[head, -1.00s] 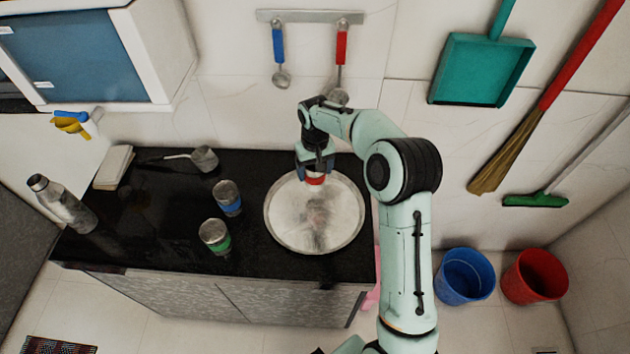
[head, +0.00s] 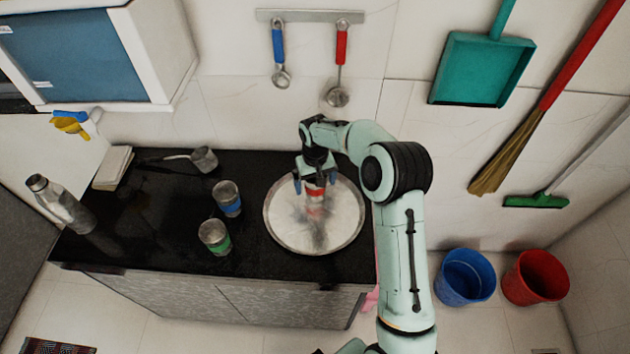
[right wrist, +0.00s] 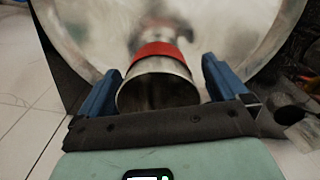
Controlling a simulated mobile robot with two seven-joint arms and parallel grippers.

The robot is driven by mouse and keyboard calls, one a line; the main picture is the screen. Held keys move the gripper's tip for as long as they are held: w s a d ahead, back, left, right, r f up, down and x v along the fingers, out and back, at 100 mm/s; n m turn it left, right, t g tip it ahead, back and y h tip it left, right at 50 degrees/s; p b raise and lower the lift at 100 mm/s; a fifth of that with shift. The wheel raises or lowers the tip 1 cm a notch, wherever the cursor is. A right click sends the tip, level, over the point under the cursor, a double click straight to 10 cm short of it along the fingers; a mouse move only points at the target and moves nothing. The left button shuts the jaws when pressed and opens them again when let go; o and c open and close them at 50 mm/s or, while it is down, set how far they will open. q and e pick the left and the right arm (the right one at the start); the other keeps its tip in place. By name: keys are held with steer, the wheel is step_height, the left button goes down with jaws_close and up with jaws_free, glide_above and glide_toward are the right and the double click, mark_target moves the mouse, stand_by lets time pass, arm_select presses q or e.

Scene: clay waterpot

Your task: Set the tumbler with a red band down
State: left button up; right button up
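The tumbler with a red band (head: 315,194) stands upright on the round steel tray (head: 284,232), toward its far side, with its reflection below it. In the right wrist view the tumbler's metal rim and red band (right wrist: 163,52) show between the fingers, over the shiny tray (right wrist: 238,38). My right gripper (head: 315,183) is open around the tumbler. Its blue fingers are on either side, spread wider than the tumbler, with narrow gaps. My left gripper is not in view.
A blue-banded tumbler (head: 227,203) and a green-banded tumbler (head: 215,239) stand left of the tray on the black counter (head: 150,235). A steel bottle (head: 62,205), a white block (head: 113,168) and a ladle or pan (head: 203,159) are farther left. Ladles hang on the wall.

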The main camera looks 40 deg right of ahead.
steer(key=shift+r, duration=0.1)
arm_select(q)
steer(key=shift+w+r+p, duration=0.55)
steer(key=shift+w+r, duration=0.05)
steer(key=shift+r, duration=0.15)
arm_select(e)
step_height(320, 180, up, 12)
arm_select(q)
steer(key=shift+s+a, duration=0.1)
arm_select(e)
steer(key=shift+s, duration=0.1)
